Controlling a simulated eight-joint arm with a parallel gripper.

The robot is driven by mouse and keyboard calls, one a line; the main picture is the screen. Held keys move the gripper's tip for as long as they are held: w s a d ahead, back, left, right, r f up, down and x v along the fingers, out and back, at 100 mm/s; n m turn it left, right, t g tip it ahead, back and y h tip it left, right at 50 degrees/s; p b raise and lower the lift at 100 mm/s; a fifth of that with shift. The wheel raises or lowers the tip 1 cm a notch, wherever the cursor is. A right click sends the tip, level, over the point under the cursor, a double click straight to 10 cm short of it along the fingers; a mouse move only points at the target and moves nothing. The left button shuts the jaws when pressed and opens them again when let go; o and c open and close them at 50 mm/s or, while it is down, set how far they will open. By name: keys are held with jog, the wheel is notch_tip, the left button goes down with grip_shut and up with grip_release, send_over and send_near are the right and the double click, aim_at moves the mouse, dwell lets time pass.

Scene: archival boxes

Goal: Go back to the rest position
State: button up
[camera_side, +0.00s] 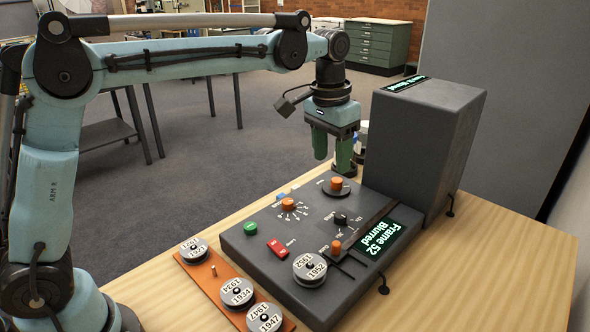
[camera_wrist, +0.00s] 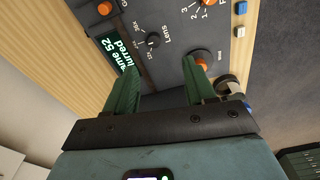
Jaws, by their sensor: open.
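My gripper (camera_side: 333,157), with green fingers, points down above the back of a dark grey console (camera_side: 262,232). It is open and nothing shows between its fingers. An orange knob (camera_side: 337,184) stands just below the fingers in the side view. In the wrist view, my gripper (camera_wrist: 160,68) has this orange knob (camera_wrist: 204,58) just right of its right fingertip; I cannot tell whether they touch. The console's screen (camera_side: 378,239) reads "Frame 52 Blurred".
A tall grey box (camera_side: 415,145) stands close to my gripper on its right. The console carries a red switch (camera_side: 278,248), a green button (camera_side: 250,228), more knobs and a 1952 reel (camera_side: 309,269). Labelled reels (camera_side: 237,292) sit on an orange rack at the front left.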

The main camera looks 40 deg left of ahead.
jog(key=s+a+f+t, duration=0.2)
jog(key=s+a+t, duration=0.1)
jog(key=s, duration=0.6)
jog(key=s+a+f+n+t, duration=0.1)
jog(key=s+a+f+t, duration=0.2)
jog(key=s, duration=0.6)
jog(key=shift+a+f+n, duration=0.3)
jog(key=shift+a, duration=0.55)
